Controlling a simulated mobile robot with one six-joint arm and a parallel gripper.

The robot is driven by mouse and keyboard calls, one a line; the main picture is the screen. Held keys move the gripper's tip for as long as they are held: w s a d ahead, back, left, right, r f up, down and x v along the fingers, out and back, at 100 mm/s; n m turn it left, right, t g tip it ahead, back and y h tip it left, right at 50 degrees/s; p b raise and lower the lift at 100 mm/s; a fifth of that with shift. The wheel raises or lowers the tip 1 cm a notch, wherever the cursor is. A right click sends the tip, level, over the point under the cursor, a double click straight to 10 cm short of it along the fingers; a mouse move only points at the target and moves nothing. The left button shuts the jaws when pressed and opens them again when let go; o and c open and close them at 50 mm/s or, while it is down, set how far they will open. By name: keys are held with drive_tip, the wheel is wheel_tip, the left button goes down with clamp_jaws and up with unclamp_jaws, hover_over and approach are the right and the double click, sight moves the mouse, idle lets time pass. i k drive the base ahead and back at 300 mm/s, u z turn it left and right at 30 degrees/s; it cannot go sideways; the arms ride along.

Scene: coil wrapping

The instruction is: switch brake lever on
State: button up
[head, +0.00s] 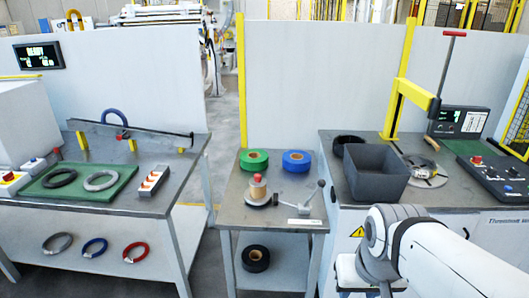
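A grey lever with round knobs (315,196) stands tilted on the right part of the small middle table (238,212), beside a wooden spool post (257,190) with a red top. A long dark lever with a red T-handle (446,62) rises at the back of the right bench, near the yellow post. No readable label shows which of these is the brake lever. My gripper (368,278) is at the bottom edge, in front of the right bench and apart from both levers. Its fingertips are not clearly visible.
Green tape (254,159) and blue tape (296,160) lie on the middle table. A dark bin (376,174) stands on the right bench, left of a ring fixture (425,172) and a control panel (494,178). The left bench (150,203) holds coils on a green mat.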

sight(322, 183)
drive_tip(key=z, duration=0.05)
drive_tip(key=i, duration=1.2)
drive_tip(key=u, duration=0.05)
